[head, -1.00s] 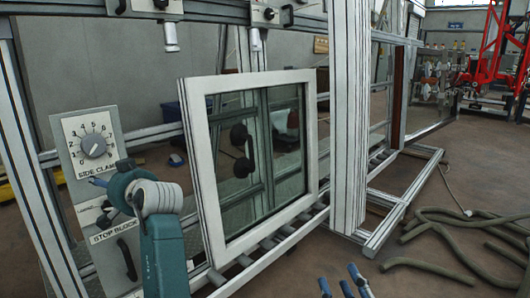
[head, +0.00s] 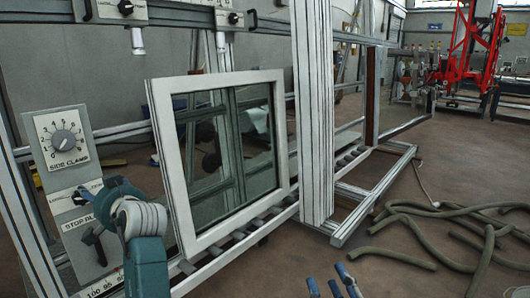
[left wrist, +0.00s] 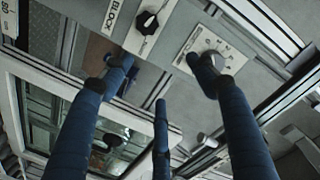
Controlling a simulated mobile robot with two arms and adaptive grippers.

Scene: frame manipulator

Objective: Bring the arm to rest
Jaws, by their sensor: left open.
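My left arm enters the head view at lower left. Its gripper (head: 84,196) is partly hidden behind its own wrist, in front of the control panel (head: 50,115). In the left wrist view the left gripper's blue fingers (left wrist: 160,78) are spread, with nothing between them. The black stop block knob (left wrist: 148,20) shows beyond the tips, and one finger overlaps the white dial plate (left wrist: 228,52). My right gripper (head: 331,284) shows only as blue fingertips at the bottom edge of the head view, apart and empty over the floor.
A white window frame (head: 168,175) stands on the metal machine right of my left arm. A thick aluminium post (head: 314,120) rises beside it. Grey-green hoses (head: 410,230) lie on the floor at right. A red machine (head: 470,50) stands far back. Open floor lies between.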

